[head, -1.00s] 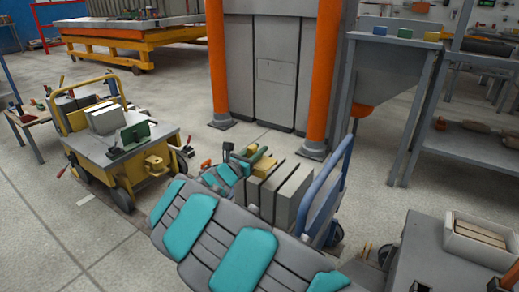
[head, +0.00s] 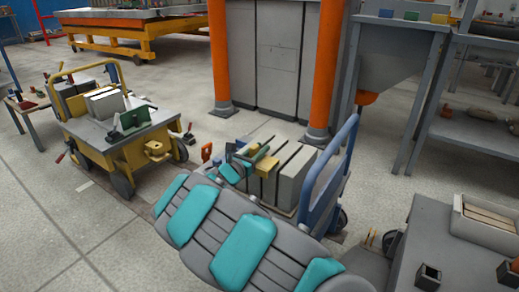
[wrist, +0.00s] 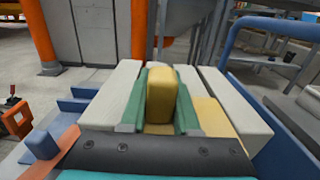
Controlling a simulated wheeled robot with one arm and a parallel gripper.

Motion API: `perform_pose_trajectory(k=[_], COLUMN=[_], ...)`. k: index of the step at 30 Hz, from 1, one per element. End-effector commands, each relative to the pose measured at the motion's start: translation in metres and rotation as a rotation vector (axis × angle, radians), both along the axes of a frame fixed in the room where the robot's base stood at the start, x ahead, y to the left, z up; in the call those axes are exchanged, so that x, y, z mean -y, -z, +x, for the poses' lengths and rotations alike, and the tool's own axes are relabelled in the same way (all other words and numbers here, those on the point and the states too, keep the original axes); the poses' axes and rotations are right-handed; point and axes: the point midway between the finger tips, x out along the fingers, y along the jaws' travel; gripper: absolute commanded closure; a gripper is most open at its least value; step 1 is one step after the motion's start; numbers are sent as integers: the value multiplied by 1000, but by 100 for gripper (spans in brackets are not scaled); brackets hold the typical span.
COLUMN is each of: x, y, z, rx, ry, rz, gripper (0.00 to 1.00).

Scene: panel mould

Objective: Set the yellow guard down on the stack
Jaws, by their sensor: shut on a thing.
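The yellow guard (wrist: 161,92) stands upright in the middle of the wrist view, between the two green sides of my gripper (wrist: 160,112). My gripper is shut on it. The stack of pale grey panels (wrist: 232,95) shows on both sides of and beyond the guard, with a flat yellow piece low on the right. In the head view the stack (head: 293,180) stands on edge on a blue-handled cart, and my gripper (head: 252,160) is at its left end. The guard's lower end is hidden, so I cannot tell if it touches the stack.
The cart's blue handle (head: 330,175) rises at the right of the stack. A yellow cart (head: 115,150) with panels stands at the left. Orange posts (head: 319,70) stand behind. A grey bench with a white bin (head: 488,225) is at the lower right. Open floor lies between the carts.

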Motion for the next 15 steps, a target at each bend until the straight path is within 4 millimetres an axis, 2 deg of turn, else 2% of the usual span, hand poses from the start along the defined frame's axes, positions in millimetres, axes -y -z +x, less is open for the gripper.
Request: perform_pose_trajectory(k=[15], x=[0], y=[4], z=[0], rx=[1], ry=[0], rz=[-1], gripper=[100])
